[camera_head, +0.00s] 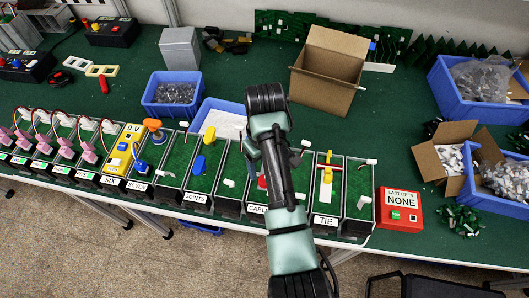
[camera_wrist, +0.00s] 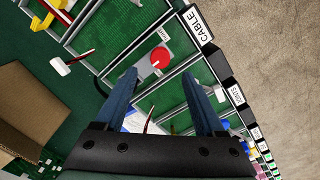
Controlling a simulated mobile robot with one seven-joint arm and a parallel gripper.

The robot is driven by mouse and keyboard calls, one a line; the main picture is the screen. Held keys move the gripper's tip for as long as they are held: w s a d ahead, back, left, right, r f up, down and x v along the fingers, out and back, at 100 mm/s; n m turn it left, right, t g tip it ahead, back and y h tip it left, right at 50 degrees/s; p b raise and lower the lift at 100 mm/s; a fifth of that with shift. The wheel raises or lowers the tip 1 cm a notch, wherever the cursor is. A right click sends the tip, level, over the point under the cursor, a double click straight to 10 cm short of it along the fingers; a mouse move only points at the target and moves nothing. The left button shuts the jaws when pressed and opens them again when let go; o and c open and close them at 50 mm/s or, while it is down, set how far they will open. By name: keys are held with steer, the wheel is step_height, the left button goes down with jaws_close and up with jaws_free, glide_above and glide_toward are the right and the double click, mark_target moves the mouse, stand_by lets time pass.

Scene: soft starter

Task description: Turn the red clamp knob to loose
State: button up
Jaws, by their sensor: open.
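The round red clamp knob (camera_wrist: 160,55) sits on a grey plate in the compartment labelled CABLE in the wrist view. In the head view a bit of red (camera_head: 262,183) shows beside my arm in the CABLE bay, and the rest is hidden. My gripper (camera_wrist: 160,78) is open and empty. Its two blue fingers point toward the bay, with the knob just beyond the gap between the tips, apart from them. The gripper is mostly hidden by my arm in the head view.
Walls divide the row of green bays. A TIE bay (camera_head: 326,194) with a yellow part stands to the right, and the JOINTS bay (camera_head: 203,170) to the left. A red box reading LAST OPEN NONE (camera_head: 400,209) is at the right end. A cardboard box (camera_head: 328,70) stands behind.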

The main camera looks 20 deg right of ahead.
step_height(320, 180, up, 6)
steer(key=p, duration=0.1)
steer(key=shift+r, duration=0.15)
stand_by(0.5)
